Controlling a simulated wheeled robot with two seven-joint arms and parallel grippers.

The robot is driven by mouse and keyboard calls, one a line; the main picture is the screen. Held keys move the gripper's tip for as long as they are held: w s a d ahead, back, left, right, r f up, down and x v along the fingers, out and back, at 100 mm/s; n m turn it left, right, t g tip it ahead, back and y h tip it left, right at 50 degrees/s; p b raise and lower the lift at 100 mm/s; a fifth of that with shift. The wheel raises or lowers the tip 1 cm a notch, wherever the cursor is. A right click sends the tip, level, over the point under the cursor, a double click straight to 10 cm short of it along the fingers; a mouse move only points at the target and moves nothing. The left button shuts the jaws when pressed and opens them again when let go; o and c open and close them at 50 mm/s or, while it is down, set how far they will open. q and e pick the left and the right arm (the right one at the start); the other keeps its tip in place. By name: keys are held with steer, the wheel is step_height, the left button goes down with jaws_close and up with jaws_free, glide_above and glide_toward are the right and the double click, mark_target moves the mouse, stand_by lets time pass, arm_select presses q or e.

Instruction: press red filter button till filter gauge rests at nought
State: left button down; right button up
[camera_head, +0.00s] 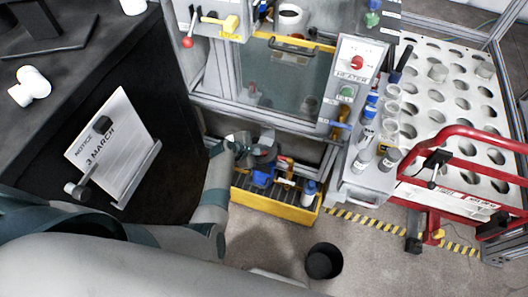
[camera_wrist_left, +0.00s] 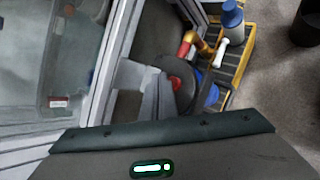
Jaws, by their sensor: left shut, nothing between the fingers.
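My left gripper (camera_head: 247,147) reaches low into the opening under the glass window, with its fingers shut and empty. It also shows shut in the left wrist view (camera_wrist_left: 160,97). A small red round part (camera_wrist_left: 175,83), which looks like the filter button, sits on a dark body just beside the fingertips. Whether they touch it I cannot tell. In the head view the same spot shows some red (camera_head: 265,152), partly hidden by my gripper. I cannot make out a filter gauge or its needle. My right gripper is not in view.
A yellow-edged tray (camera_head: 275,199) with a blue-capped bottle (camera_head: 308,193) stands just below. Another red button (camera_head: 357,62) is on the box marked HEATER. A rack of vials (camera_head: 372,170) and a red-railed cart (camera_head: 470,135) are at right. A black bin (camera_head: 324,261) stands on the floor.

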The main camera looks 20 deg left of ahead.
mark_target(262, 154)
arm_select(q)
steer(key=shift+f, duration=0.15)
steer(key=shift+f, duration=0.3)
steer(key=shift+f+b, duration=0.5)
stand_by(1.1)
steer(key=shift+r, duration=0.1)
steer(key=shift+r+p, duration=0.85)
steer(key=shift+p, duration=0.2)
steer(key=shift+r, duration=0.1)
step_height(262, 154, up, 5)
steer(key=p, duration=0.5)
steer(key=shift+f, duration=0.2)
stand_by(0.6)
